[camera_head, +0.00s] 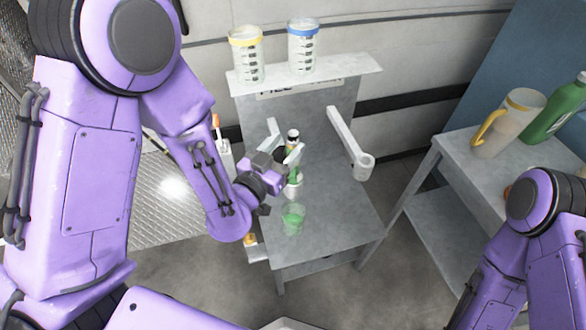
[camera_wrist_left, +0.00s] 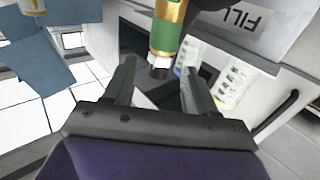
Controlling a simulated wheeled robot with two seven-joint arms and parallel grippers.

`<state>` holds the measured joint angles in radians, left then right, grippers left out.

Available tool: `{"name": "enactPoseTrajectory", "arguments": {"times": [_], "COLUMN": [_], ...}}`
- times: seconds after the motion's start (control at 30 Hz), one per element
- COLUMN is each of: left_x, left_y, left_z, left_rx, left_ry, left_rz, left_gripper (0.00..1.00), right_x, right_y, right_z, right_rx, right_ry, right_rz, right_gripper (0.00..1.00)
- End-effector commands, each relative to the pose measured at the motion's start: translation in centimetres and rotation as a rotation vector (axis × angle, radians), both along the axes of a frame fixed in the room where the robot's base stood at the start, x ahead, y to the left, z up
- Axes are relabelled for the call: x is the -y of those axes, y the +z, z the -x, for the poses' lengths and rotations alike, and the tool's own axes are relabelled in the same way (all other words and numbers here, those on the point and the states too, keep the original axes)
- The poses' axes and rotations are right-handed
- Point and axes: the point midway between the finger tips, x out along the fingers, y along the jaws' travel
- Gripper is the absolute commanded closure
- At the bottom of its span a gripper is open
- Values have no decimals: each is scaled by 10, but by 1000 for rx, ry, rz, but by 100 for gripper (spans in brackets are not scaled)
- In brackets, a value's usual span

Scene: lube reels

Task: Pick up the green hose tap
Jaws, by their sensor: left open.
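The green hose tap (camera_wrist_left: 168,32) shows in the left wrist view as a green and gold body with a metal tip, at the top centre. Its upper end runs out of that frame. In the head view the tap (camera_head: 293,138) is small and partly hidden by my left gripper, above the grey stand. My left gripper (camera_head: 286,140) is open. In the left wrist view its two fingers (camera_wrist_left: 159,68) point toward the tap, and the tip lies in line with the gap between them. I cannot tell whether either finger touches it. My right gripper is out of view.
A green-tinted clear cup (camera_head: 292,217) stands on the grey stand (camera_head: 345,225). Two measuring jars, yellow-rimmed (camera_head: 247,55) and blue-rimmed (camera_head: 302,45), stand on the shelf above. A grey arm (camera_head: 348,143) juts out at right. A side table (camera_head: 458,150) holds a jug (camera_head: 508,122) and a green bottle (camera_head: 555,110).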

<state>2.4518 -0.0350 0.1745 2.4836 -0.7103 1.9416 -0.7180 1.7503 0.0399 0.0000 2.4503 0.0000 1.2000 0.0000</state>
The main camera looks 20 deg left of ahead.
Motion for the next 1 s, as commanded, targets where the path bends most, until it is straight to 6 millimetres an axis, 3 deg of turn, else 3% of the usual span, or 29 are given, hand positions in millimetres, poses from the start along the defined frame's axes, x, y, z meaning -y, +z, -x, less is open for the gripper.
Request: {"name": "enactPoseTrajectory", "arguments": {"times": [0.07,0.2,0.43,0.47,0.6,0.63,1.0], "left_x": [4,9,10,10,10,10,10], "left_y": [6,3,0,0,0,0,3], "left_z": [-15,-34,-38,-37,-37,-37,-37], "left_rx": [0,0,0,0,0,0,2], "left_ry": [2,1,1,1,1,1,2], "left_rz": [4,2,1,1,1,1,1], "left_gripper": [44,44,44,47,92,100,100], "right_x": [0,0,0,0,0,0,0], "right_y": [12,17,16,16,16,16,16], "right_z": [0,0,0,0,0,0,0], "right_rx": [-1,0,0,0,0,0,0], "right_ry": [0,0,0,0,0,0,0], "right_rz": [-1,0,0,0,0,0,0], "right_gripper": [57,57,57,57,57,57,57]}}
